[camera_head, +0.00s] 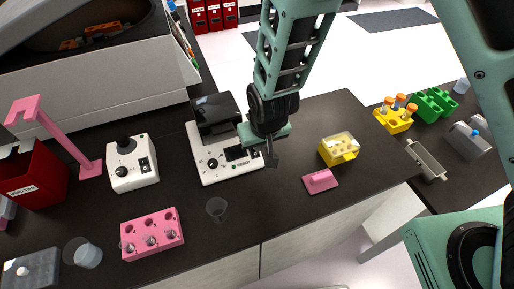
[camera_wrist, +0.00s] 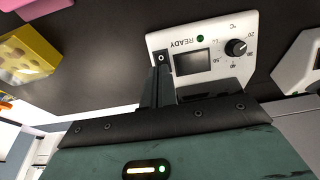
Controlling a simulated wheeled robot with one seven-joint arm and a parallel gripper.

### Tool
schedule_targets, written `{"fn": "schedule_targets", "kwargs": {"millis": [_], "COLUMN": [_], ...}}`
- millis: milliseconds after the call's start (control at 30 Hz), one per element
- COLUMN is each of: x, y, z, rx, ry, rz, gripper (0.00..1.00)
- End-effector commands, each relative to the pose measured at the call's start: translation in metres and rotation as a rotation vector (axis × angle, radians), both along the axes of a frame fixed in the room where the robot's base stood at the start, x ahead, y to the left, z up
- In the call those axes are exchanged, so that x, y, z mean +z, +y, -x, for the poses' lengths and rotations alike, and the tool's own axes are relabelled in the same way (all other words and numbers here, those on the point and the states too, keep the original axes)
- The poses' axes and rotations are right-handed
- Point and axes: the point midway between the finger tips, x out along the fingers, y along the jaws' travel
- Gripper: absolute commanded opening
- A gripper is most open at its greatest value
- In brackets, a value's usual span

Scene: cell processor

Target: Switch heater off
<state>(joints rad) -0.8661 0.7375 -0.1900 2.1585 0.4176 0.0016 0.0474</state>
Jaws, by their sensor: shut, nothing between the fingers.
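The heater (camera_head: 206,176) is a white box with a dark block on top, standing in the middle of the dark bench. Its front panel also shows in the wrist view (camera_wrist: 219,74), with a black knob and temperature scale, a dark display, a green light (camera_wrist: 200,38) by the word READY, and a small black switch (camera_wrist: 162,57) at the panel's left edge. My gripper (camera_head: 271,160) is shut and empty, pointing down at the heater's right front. In the wrist view its fingertips (camera_wrist: 161,72) are right by the switch; I cannot tell whether they touch it.
A white mixer (camera_head: 133,176) stands left of the heater. A pink rack (camera_head: 138,246) and a clear cup (camera_head: 216,208) are in front. A pink block (camera_head: 320,181) and a yellow box (camera_head: 335,157) lie to the right. A large grey machine (camera_head: 100,75) is behind.

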Motion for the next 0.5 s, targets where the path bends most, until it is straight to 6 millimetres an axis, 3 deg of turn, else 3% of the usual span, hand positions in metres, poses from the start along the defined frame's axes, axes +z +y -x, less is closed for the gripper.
{"fn": "schedule_targets", "kwargs": {"millis": [500], "x": [0.07], "y": [-0.008], "z": [0.04], "rx": [0.007], "ry": [-0.001], "rz": [-0.001], "gripper": [0.0]}}
